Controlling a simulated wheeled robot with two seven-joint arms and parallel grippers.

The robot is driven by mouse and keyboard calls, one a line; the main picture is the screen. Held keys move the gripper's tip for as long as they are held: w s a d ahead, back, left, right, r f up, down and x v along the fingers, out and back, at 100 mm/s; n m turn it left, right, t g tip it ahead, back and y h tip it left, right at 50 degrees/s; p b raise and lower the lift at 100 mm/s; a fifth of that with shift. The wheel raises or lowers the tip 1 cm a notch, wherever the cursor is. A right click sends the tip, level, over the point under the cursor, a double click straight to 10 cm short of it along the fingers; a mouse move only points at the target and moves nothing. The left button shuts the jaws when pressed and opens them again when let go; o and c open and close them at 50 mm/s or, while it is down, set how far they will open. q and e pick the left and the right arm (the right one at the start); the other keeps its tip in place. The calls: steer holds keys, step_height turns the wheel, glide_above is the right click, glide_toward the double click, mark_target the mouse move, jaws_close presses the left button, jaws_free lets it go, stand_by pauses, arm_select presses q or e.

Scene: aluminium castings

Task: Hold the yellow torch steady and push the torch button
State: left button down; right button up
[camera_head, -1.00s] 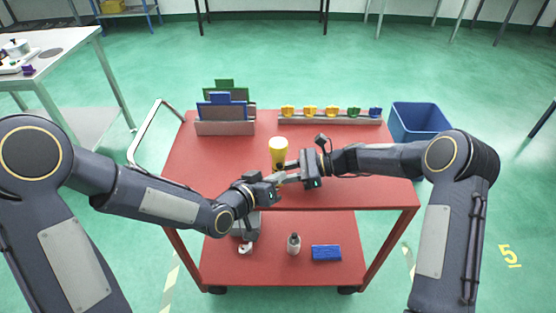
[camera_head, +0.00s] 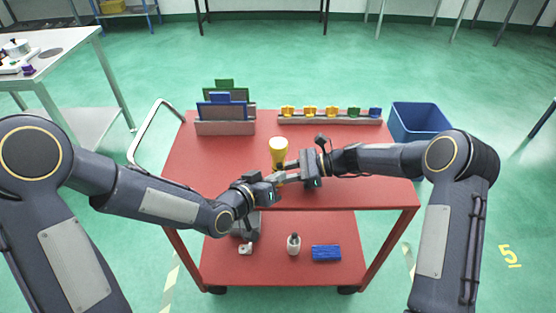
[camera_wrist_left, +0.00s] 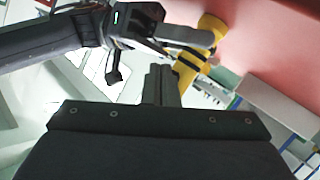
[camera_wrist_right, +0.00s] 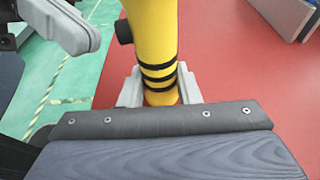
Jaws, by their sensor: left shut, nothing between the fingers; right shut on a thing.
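The yellow torch (camera_head: 278,150) stands upright over the red cart's top, with its wide head up. In the right wrist view the torch (camera_wrist_right: 155,40) has black bands low on its body, and a dark round button (camera_wrist_right: 124,31) sticks out on its left side. My right gripper (camera_wrist_right: 155,88) is shut on the torch's lower body, around the bands. My left gripper (camera_head: 280,178) is shut and empty, just in front of the torch near the right gripper. In the left wrist view its closed fingers (camera_wrist_left: 160,84) point towards the torch (camera_wrist_left: 205,42); contact with the button cannot be told.
The red cart top (camera_head: 350,195) is clear in front and at right. A grey holder with blue and green panels (camera_head: 225,128) stands at the back left. A rack of yellow, green and blue pieces (camera_head: 330,118) stands behind. A blue bin (camera_head: 418,120) is beside the cart.

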arm_select(q)
steer(key=shift+w, duration=0.1)
stand_by(0.3)
steer(key=shift+w, duration=0.35)
steer(key=shift+w, duration=0.3)
stand_by(0.4)
steer(key=shift+s, duration=0.8)
steer(key=shift+s, duration=0.1)
steer(key=s, duration=0.5)
steer(key=shift+s+d, duration=0.25)
steer(key=shift+s, duration=0.15)
